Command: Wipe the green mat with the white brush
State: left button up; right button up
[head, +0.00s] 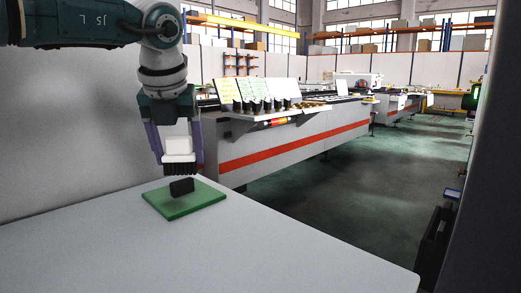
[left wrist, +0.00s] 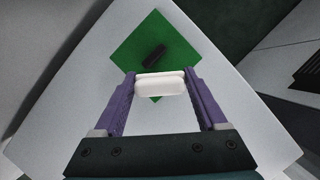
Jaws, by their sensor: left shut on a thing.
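The white brush (head: 179,147) has a white block top and dark bristles pointing down. My left gripper (head: 180,158) is shut on it, one purple finger on each side, and holds it above the green mat. The brush also shows between the fingers in the left wrist view (left wrist: 160,84). The green mat (head: 208,198) lies flat on the white table; it also shows in the left wrist view (left wrist: 184,38). A small black block (head: 181,187) stands on the mat, below the bristles, with a gap between. My right gripper is in neither view.
The white table (head: 260,250) is bare around the mat. Its far edge and right edge drop to the dark floor (head: 350,190). A long grey bench with a red stripe (head: 290,147) stands beyond the table. A dark box-like thing (head: 437,230) is past the right edge.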

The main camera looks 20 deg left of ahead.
aim_at(178, 136)
pick_arm(q)
notch_tip(178, 136, up, 3)
jog(key=p, duration=0.2)
jog(key=shift+r+p, duration=0.1)
jog(key=shift+p, duration=0.25)
jog(key=shift+d, duration=0.1)
dwell(0.3)
